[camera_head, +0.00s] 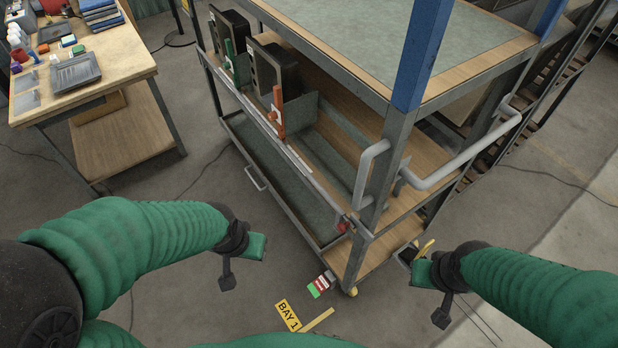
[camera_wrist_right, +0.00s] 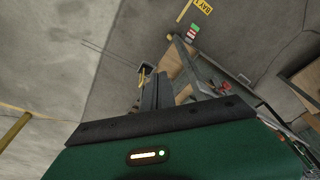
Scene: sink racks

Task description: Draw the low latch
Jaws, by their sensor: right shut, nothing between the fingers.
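A grey cart holds an orange upright lever (camera_head: 278,112) and a green upright lever (camera_head: 230,58) along its front rail. A small red part (camera_head: 343,226) sits low at the cart's near corner post. I cannot tell which of these is the low latch. My left gripper (camera_head: 257,247) hangs in front of the cart, apart from it, its fingers not clear. My right gripper (camera_head: 420,272) is beside the cart's near right corner, touching none of these parts. In the right wrist view its two dark fingers (camera_wrist_right: 157,92) are together and empty.
A grey tubular handle (camera_head: 450,176) juts from the cart's right side. A small dark object with a yellow part (camera_head: 406,254) is close to my right gripper. A yellow BAY 1 sign (camera_head: 288,315) lies on the floor. A wooden workbench (camera_head: 95,90) stands at left; open floor lies between.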

